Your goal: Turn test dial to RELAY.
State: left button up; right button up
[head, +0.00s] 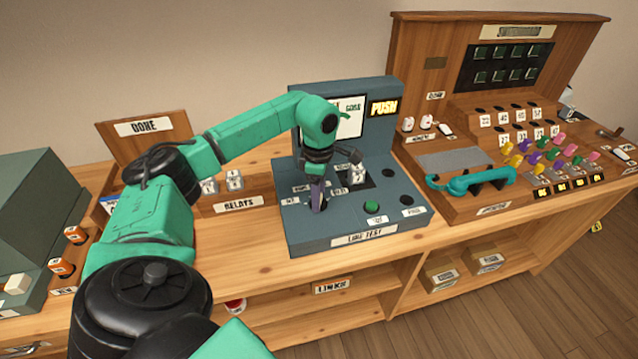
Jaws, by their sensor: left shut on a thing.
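The LINE TEST unit (300,236) is a blue-grey console on the wooden bench. Its test dial (318,200) shows as a dark purple upright knob at the left of the sloping panel, with small labels around it that are too small to read surely. My left gripper (318,182) points down over the dial and is shut on it. The gripper and wrist hide part of the dial, so I cannot tell which label it points to. My right gripper is not in view.
On the same panel sit a white relay block (357,175) in a dark socket and a green button (372,207). A lit PUSH sign (384,108) is above. A relays tray (240,198) lies left; a switchboard with a teal handset (470,182) stands right.

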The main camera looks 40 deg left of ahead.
pick_arm(q)
jog(key=m, duration=0.4)
jog(key=shift+w+a+r+m, duration=0.1)
jog(key=shift+r+m, duration=0.05)
jog(key=shift+m, duration=1.75)
jog(key=o, duration=1.4)
jog(key=shift+c, duration=0.2)
